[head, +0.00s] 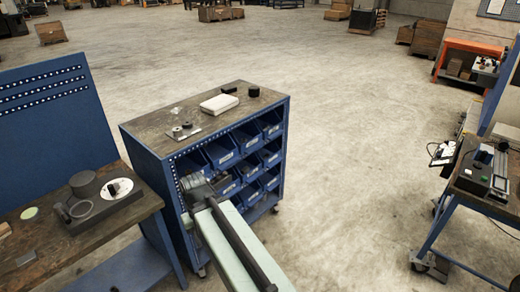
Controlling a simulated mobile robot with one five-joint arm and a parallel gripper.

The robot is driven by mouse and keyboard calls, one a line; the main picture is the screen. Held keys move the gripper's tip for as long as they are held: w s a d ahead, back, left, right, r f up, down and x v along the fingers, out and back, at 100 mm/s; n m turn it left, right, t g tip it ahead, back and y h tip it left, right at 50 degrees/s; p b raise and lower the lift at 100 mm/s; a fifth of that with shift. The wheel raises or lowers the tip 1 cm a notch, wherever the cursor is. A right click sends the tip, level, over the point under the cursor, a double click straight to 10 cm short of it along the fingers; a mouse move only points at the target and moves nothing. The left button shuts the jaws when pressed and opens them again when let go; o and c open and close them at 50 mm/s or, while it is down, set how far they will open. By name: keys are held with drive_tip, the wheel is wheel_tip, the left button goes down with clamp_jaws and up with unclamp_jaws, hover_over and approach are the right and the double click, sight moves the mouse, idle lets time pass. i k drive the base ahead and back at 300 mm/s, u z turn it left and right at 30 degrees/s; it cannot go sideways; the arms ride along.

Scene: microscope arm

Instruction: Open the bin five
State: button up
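A blue wheeled cabinet (156,172) with a wooden top stands in the middle left of the head view. Its right-facing front holds rows of blue open-top bins, such as one in the top row (223,152), one below it (250,168) and one lower down (271,179). The bins carry pale labels too small to read, so I cannot tell which is bin five. My arm reaches up from the bottom edge. My gripper (196,190) is at the left part of the bin front and hides some lower left bins. Its fingers are not clear, and I cannot tell whether it touches a bin.
A white box (220,104) and small dark parts lie on the cabinet top. A wooden workbench (120,218) with a blue backboard (50,120) stands close on the left. Another bench (490,200) stands at the right. The concrete floor (350,130) between is clear.

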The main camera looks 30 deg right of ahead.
sight(249, 131)
drive_tip(key=i, duration=0.9)
drive_tip(key=u, duration=0.05)
